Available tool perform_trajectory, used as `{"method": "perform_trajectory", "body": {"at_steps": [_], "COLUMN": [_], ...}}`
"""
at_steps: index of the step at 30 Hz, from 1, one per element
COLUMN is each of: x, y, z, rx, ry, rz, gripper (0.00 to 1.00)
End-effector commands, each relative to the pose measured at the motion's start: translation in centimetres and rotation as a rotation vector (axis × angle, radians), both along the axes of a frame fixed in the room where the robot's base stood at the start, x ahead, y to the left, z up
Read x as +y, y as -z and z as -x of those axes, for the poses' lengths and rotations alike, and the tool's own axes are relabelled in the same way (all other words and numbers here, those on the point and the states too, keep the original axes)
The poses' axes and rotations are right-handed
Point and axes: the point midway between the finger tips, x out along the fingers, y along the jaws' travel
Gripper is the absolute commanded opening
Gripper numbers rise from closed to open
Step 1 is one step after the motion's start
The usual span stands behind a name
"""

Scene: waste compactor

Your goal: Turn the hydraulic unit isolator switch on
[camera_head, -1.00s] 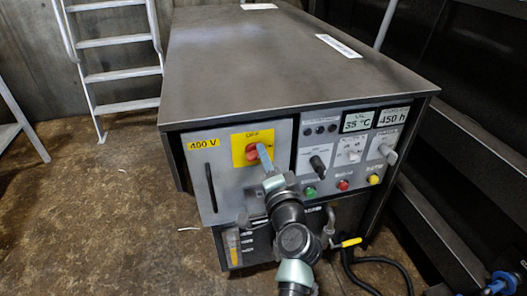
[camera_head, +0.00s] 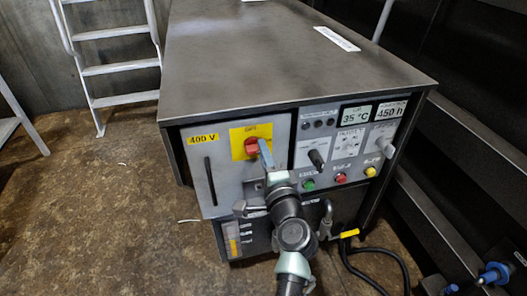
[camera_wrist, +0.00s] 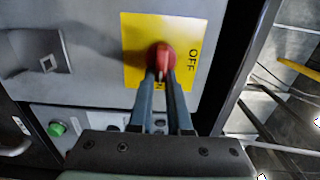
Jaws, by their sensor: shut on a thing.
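The isolator switch is a red rotary knob (camera_head: 250,147) on a yellow plate (camera_head: 237,141), at the upper left of the cabinet's front panel. In the wrist view the red knob (camera_wrist: 160,57) is seen close up, with "OFF" printed on the yellow plate (camera_wrist: 134,62) to its right. My gripper (camera_head: 262,148) is at the knob's right side in the head view. In the wrist view my gripper's two fingers (camera_wrist: 160,78) reach up to the knob and close on its handle. The fingers hide the handle's lower part and part of the lower marking.
A "400 V" label (camera_head: 203,139) and a black slot handle (camera_head: 211,180) are left of the switch. A black selector (camera_head: 317,159) and green (camera_head: 309,185), red (camera_head: 341,178) and yellow (camera_head: 370,171) buttons are on the right. A yellow-handled lever (camera_head: 349,233) is below.

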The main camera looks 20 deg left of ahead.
Motion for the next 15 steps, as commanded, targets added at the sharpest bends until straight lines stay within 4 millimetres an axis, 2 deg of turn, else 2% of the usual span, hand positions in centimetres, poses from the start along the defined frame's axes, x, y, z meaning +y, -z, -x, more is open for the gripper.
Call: {"method": "perform_trajectory", "body": {"at_steps": [3, 4, 9, 15], "x": [0.0, -0.01, -0.01, 0.0], "y": [0.16, 0.16, 0.12, 0.06], "z": [0.05, 0.04, 0.03, 0.01], "rx": [0.003, 0.004, 0.002, 0.001], "ry": [-0.001, -0.001, -0.001, 0.0], "rz": [-0.001, -0.001, 0.0, 0.001], "gripper": [0.0, 0.18, 0.46, 0.46]}}
